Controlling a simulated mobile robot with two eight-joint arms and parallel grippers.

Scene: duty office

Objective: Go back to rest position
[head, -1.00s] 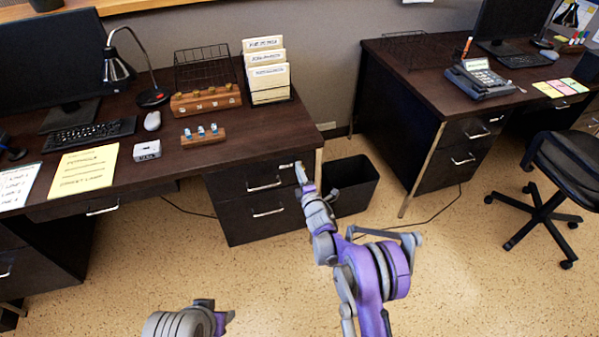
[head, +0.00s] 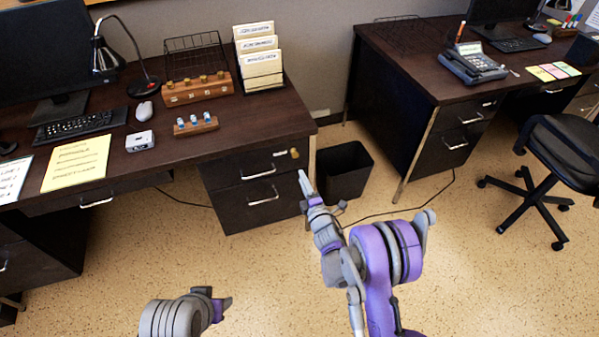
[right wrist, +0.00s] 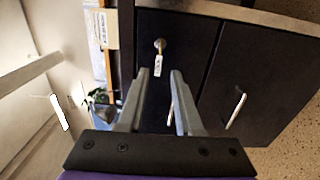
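My right gripper (head: 304,184) is in front of the near desk's drawer unit, just below and apart from a brass key (head: 294,153) in the top drawer's lock. In the right wrist view my right gripper (right wrist: 158,78) is open, its two fingers apart with nothing between them. The key (right wrist: 159,45) shows there beyond the fingertips, with a white tag (right wrist: 158,66) hanging from it. My left gripper (head: 222,305) is low over the floor at the bottom of the head view, away from the desk. Whether its fingers are apart cannot be told.
The near desk (head: 250,115) carries a key rack box (head: 195,90), file folders (head: 259,60), a lamp (head: 104,55) and a keyboard (head: 80,126). A black bin (head: 345,172) stands beside its drawers. A second desk (head: 400,50) and an office chair (head: 550,150) are right. The floor in front is clear.

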